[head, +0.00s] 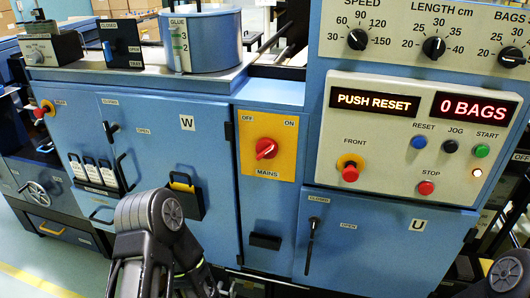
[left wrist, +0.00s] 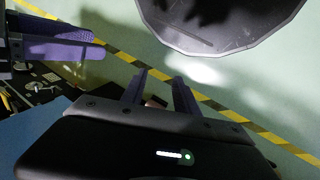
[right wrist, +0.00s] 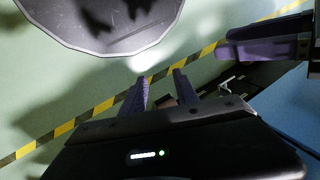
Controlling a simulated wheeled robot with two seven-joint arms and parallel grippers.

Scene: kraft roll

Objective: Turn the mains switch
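The mains switch (head: 265,149) is a red rotary knob on a yellow plate on the blue machine front, in the middle of the head view. OFF is printed at the plate's upper left, ON at its upper right, MAINS below. The knob's handle slants; its exact setting is hard to tell. My left gripper (left wrist: 160,92) is open and empty in the left wrist view, over the floor. My right gripper (right wrist: 160,90) is open and empty in the right wrist view. Neither gripper is near the switch; in the head view only arm parts show, low in the picture.
A control panel (head: 411,140) right of the switch shows lit PUSH RESET and 0 BAGS, with several buttons. Below are a door handle (head: 311,245) and a dark slot (head: 264,241). A black pocket (head: 183,198) sticks out left of the switch. Space before the plate is clear.

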